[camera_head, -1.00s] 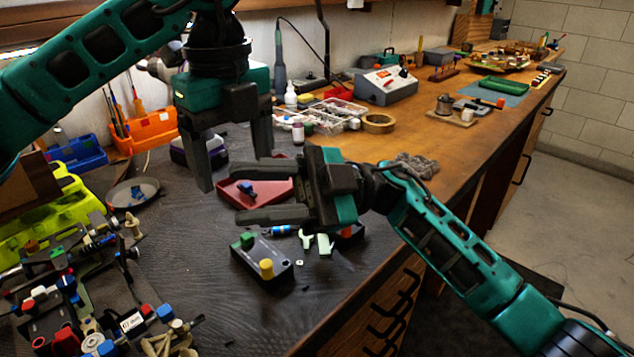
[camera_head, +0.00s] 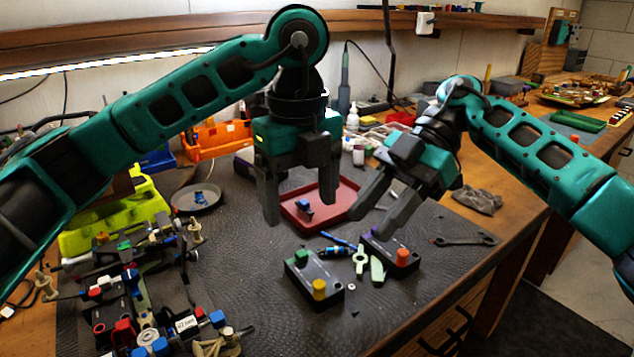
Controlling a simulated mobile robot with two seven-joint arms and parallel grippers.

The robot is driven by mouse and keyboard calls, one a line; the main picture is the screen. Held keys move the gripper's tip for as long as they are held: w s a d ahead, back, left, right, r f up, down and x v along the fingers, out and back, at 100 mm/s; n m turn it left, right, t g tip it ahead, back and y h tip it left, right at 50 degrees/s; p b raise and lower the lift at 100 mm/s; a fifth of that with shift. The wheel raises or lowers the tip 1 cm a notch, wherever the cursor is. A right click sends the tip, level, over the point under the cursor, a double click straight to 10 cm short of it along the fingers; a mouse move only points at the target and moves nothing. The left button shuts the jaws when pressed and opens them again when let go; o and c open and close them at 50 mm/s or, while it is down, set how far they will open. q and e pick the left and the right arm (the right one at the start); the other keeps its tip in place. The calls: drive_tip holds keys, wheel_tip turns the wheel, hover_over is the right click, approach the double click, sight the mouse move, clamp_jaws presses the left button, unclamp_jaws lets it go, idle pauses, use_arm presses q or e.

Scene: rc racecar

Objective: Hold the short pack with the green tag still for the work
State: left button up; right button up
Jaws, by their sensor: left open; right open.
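A short dark pack with a green block and a yellow knob on top (camera_head: 316,284) lies on the dark mat (camera_head: 240,290), near the middle. A second dark pack with an orange-red knob (camera_head: 384,256) lies to its right, partly behind small loose parts. My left gripper (camera_head: 298,208) is open, points down and hangs empty above the mat, behind the green-marked pack and in front of the red tray. My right gripper (camera_head: 373,222) is open and empty, its fingers pointing down and left just above the orange-knobbed pack. No view shows either gripper touching a pack.
A red tray (camera_head: 345,198) with a small blue part stands behind the packs. A blue screwdriver-like tool, pale green parts (camera_head: 376,270) and a wrench (camera_head: 465,232) lie nearby. The racecar chassis (camera_head: 140,300) fills the left. Mat is clear in the front middle.

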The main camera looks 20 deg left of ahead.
sight(302, 253)
use_arm(q)
wheel_tip(302, 253, down, 10)
idle(0.4)
drive_tip(key=shift+c, duration=0.5)
drive_tip(key=c, duration=1.2)
drive_tip(key=shift+o, duration=0.2)
use_arm(e)
drive_tip(key=shift+o, duration=0.4)
